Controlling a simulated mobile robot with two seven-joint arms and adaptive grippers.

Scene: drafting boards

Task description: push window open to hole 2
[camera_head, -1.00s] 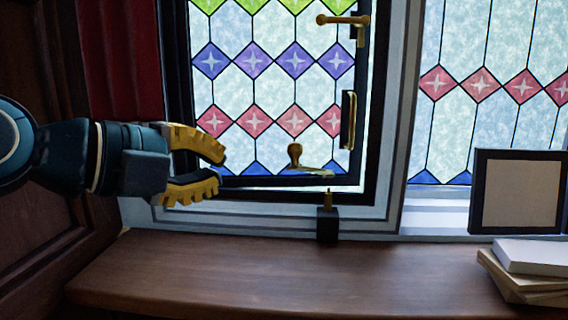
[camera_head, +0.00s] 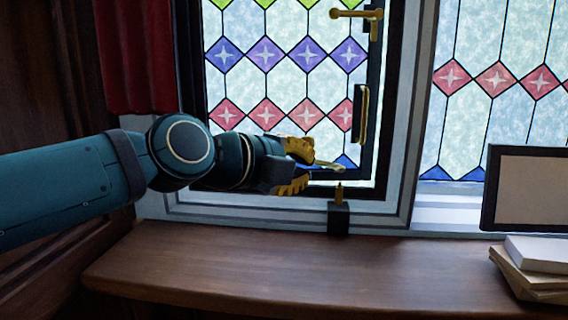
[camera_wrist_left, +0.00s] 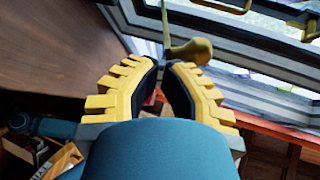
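The window (camera_head: 285,85) is a dark-framed leaded pane with coloured diamonds. A bright gap shows between its lower edge and the outer frame. A pale stay bar (camera_head: 331,165) sits at its bottom, its end above and apart from a brass pin (camera_head: 339,191) on a black block (camera_head: 339,219). My left gripper (camera_head: 308,165) is in front of the window's lower edge, fingers parted, hiding the bar's knob in the head view. In the left wrist view the brass knob (camera_wrist_left: 191,51) lies just beyond the fingertips (camera_wrist_left: 166,66). My right gripper is not in view.
A brass latch handle (camera_head: 357,14) and a dark, brass-edged plate (camera_head: 360,114) are on the window's right side. A framed panel (camera_head: 535,190) and stacked books (camera_head: 535,265) stand at right. The wooden sill (camera_head: 270,270) is otherwise clear. A red curtain (camera_head: 135,60) hangs at left.

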